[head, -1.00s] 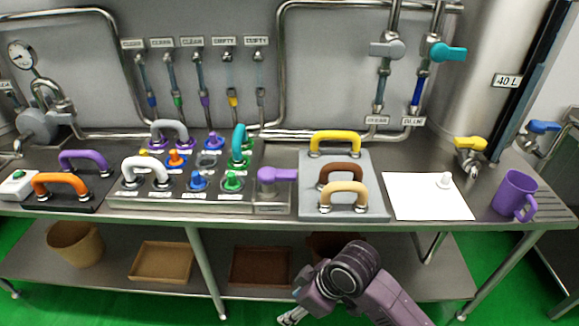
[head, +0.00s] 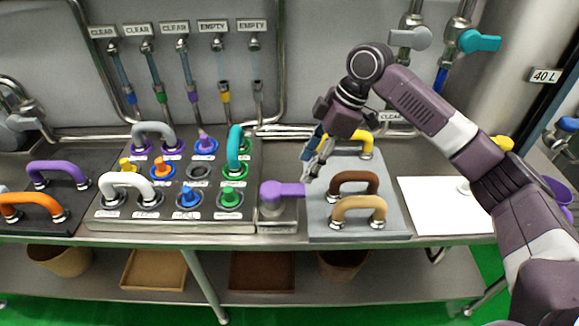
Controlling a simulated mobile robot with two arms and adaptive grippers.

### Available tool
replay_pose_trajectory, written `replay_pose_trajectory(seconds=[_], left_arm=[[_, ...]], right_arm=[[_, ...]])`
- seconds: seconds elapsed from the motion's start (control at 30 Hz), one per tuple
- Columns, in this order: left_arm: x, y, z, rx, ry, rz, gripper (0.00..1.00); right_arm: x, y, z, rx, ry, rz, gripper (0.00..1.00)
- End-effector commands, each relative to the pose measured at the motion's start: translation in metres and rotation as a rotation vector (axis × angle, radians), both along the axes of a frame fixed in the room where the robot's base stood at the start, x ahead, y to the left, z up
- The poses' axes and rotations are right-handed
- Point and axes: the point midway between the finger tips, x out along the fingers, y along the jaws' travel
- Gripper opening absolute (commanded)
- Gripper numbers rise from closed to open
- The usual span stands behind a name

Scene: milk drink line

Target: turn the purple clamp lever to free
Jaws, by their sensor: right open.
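The purple clamp lever (head: 283,190) sits on a small metal block (head: 278,213) between the port panel and the grey handle board. Its arm points to the right in the picture. My right gripper (head: 310,180) is open, with its fingers pointing down beside the right end of the lever. Whether a finger touches the lever I cannot tell. My right arm comes in from the right and hides part of the yellow handle and the purple mug. My left gripper is out of view.
The port panel (head: 105,224) with coloured plugs and hose handles stands left of the lever. The grey board (head: 322,228) carries yellow, brown (head: 353,180) and tan (head: 358,205) handles close to my right gripper. A white sheet (head: 430,208) lies farther right.

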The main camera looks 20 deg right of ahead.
Motion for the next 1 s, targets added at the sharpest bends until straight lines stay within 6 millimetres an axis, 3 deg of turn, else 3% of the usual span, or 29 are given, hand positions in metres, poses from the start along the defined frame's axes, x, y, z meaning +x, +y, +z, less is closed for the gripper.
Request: replay_pose_trajectory(seconds=[0.07,0.13,0.33,0.47,0.57,0.8,0.9,1.0], left_arm=[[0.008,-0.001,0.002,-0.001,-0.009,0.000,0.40],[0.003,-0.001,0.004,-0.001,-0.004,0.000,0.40],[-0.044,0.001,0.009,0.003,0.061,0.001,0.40],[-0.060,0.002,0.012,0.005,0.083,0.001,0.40],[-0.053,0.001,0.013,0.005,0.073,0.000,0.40],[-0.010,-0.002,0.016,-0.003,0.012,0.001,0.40],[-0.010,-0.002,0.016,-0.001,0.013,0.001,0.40],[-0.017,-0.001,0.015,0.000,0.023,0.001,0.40]], right_arm=[[0.001,0.000,-0.001,0.001,0.001,0.001,0.45],[0.001,0.003,-0.008,0.001,0.004,0.002,0.45],[0.004,0.016,-0.037,0.003,0.002,0.003,0.45],[0.006,0.022,-0.055,0.001,0.001,0.001,0.45],[0.007,0.026,-0.064,0.002,0.000,0.001,0.45],[0.007,0.028,-0.070,0.002,-0.001,0.002,0.45],[0.007,0.028,-0.070,0.002,-0.001,0.002,0.45],[0.007,0.028,-0.070,0.002,-0.001,0.002,0.35]])
